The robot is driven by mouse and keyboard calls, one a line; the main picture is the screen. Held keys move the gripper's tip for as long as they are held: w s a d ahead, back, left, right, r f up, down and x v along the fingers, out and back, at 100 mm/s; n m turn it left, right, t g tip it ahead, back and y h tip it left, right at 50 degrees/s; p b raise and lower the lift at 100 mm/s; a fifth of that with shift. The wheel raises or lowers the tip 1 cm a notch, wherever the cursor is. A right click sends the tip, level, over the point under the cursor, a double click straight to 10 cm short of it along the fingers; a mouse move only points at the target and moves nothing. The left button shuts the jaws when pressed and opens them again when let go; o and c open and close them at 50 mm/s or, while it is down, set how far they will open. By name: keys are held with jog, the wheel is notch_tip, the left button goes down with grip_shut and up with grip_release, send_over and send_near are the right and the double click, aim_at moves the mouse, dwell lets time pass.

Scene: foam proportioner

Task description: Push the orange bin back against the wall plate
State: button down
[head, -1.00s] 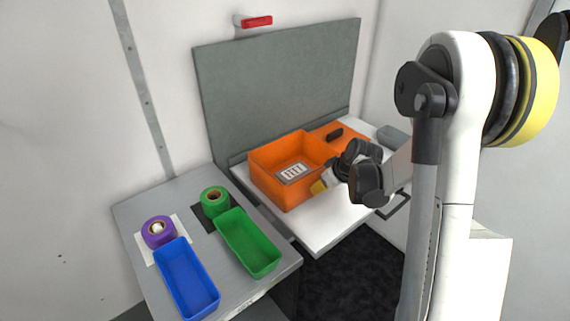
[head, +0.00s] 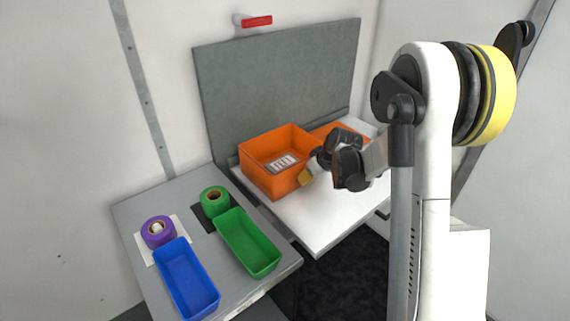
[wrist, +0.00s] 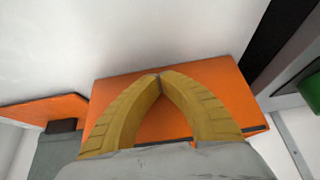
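The orange bin (head: 262,180) stands on the white worktop (head: 315,222), close in front of the grey wall plate (head: 270,85). A card with dark marks lies inside it. In the head view I cannot tell whether its back touches the plate. My gripper (head: 305,178) is at the bin's front right side, its yellow fingertips low against or very near the front wall. In the wrist view the fingertips of my gripper (wrist: 161,76) meet in front of the bin's orange wall (wrist: 205,75), with nothing between them.
Another orange piece (head: 328,131) lies behind my gripper on the right, partly hidden. A grey side table (head: 150,200) on the left holds a blue tray (head: 186,280), a green tray (head: 247,243), purple tape (head: 158,232) and green tape (head: 214,201). The worktop's front is clear.

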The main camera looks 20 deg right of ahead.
jog(key=shift+w+a, duration=0.2)
jog(key=shift+w, duration=0.45)
jog(key=shift+w+a, duration=0.25)
jog(key=shift+w, duration=0.35)
jog(key=shift+w+a, duration=0.2)
jog(key=shift+w, duration=0.45)
jog(key=s+d, duration=0.1)
jog(key=s, duration=0.2)
jog(key=s+d, duration=0.1)
jog(key=s, duration=0.1)
jog(key=s+d+b, duration=0.1)
jog(key=s, duration=0.2)
jog(key=shift+s, duration=0.35)
jog(key=s+a+r+m+h, duration=0.25)
jog(key=s+a+r, duration=0.75)
jog(key=s+r, duration=0.5)
jog(key=s+a+m+t, duration=0.1)
jog(key=s+a, duration=0.1)
jog(key=s, duration=0.8)
jog(key=shift+a+r, duration=0.4)
jog(key=shift+r, duration=0.05)
